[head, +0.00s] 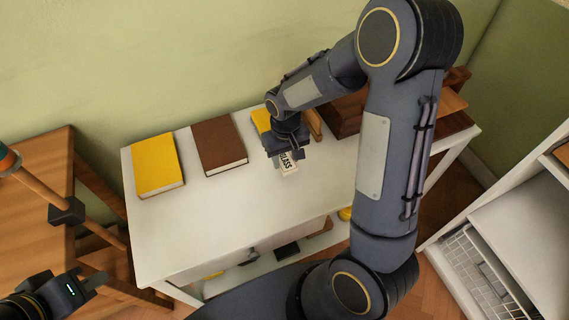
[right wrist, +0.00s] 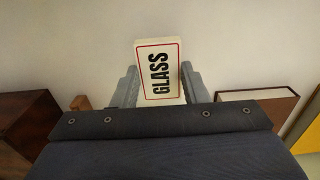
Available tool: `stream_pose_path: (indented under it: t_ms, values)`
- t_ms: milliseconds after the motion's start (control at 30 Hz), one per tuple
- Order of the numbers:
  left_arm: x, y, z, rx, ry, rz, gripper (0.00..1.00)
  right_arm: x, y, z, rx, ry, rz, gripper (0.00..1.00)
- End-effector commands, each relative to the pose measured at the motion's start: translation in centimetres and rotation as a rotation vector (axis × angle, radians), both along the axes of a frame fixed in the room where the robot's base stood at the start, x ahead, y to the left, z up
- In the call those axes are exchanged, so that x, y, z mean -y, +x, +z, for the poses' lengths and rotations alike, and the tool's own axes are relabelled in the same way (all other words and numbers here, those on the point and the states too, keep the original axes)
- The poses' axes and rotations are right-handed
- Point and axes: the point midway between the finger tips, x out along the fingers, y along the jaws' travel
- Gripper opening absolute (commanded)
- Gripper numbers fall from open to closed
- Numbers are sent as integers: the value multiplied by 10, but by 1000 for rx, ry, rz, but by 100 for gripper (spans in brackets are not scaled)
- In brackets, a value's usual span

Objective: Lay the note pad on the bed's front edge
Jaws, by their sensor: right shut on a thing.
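In the right wrist view the pad (right wrist: 159,72) has a red border and sits between the two grey fingers (right wrist: 165,88). I cannot tell for sure that it is the note pad, nor whether it touches the table top. My left gripper (head: 92,282) is at the lower left, away from the table; its finger opening is unclear. I see nothing that is clearly a bed.
On the white table (head: 215,210) lie a yellow book (head: 158,165) and a brown book (head: 219,145). A yellow item (head: 261,120) and a dark wooden box (head: 345,113) stand behind my right gripper. A wooden table (head: 35,190) is at left. The table's front left is clear.

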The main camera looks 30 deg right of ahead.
Motion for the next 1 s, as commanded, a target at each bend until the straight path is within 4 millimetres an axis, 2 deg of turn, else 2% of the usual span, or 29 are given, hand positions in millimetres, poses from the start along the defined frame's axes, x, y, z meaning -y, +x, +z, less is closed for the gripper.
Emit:
stream_pose_path:
  t_ms: [133,300,700,733,867,1000]
  values:
    - [0,0,-3,0,0,0,0,0,6,-12,-3,0,0,18]
    - [0,0,-8,0,0,0,0,0,5,-36,-3,0,0,18]
    - [0,0,-11,0,0,0,0,0,6,-42,0,1,0,18]
    - [0,0,-10,0,0,0,0,0,6,-41,0,1,0,42]
    - [0,0,-10,0,0,0,0,0,6,-40,0,1,0,60]
    - [0,0,-10,0,0,0,0,0,6,-40,0,1,0,62]
